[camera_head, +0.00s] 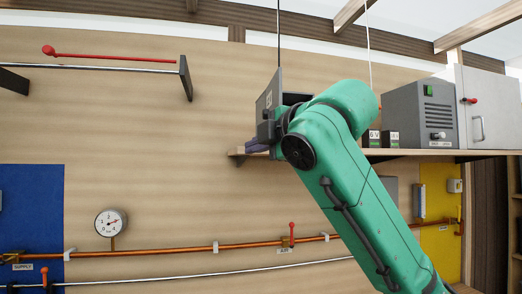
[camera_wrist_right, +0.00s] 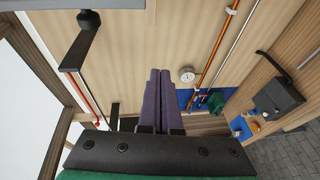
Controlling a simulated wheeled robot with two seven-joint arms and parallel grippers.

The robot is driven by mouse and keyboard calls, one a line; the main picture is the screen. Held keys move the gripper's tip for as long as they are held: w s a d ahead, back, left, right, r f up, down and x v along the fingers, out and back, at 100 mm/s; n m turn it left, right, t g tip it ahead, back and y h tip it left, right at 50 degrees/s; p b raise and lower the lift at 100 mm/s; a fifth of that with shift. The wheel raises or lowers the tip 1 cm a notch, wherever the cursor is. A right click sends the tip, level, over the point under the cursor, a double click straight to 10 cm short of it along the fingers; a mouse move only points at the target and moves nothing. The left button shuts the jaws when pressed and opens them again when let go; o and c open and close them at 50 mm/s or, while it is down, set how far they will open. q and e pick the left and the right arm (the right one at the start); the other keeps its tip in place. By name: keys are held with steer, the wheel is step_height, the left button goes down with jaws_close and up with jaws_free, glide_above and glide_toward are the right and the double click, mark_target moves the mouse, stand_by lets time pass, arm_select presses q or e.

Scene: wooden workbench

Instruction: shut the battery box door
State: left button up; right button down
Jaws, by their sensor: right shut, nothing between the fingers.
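A dark grey upright panel (camera_head: 267,98) with a small pale label stands at the left end of the shelf. It looks like the battery box door, standing open, with a dark box edge beside it; my right arm hides most of the box. My right gripper (camera_head: 256,146) is just below the panel, by the shelf's left end. Its purple fingers (camera_wrist_right: 158,102) are shut together and empty in the right wrist view. I cannot tell whether they touch the door. My left gripper is in neither view.
The shelf (camera_head: 440,152) carries small batteries (camera_head: 374,139), a grey unit with a green switch (camera_head: 418,112) and a pale cabinet (camera_head: 489,108). A gauge (camera_head: 111,222) and copper pipe (camera_head: 180,249) run below. The wall between is clear.

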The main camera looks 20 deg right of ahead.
mark_target(264, 113)
steer(key=s+d+r+n+t, duration=0.1)
steer(key=s+r+t, duration=0.1)
steer(key=s+r, duration=0.4)
steer(key=d+r+p+x, duration=0.1)
steer(key=r+p+x, duration=0.1)
steer(key=p+x, duration=0.7)
steer(key=shift+w+d+f+b, duration=0.1)
steer(key=shift+w+d+b, duration=0.2)
steer(key=shift+d, duration=0.3)
steer(key=shift+w+d+f+b, duration=0.1)
steer(key=shift+w+d+b, duration=0.2)
steer(key=shift+d, duration=0.25)
steer(key=shift+w+d+f+b, duration=0.1)
steer(key=shift+w+d+b, duration=0.2)
steer(key=shift+d, duration=0.3)
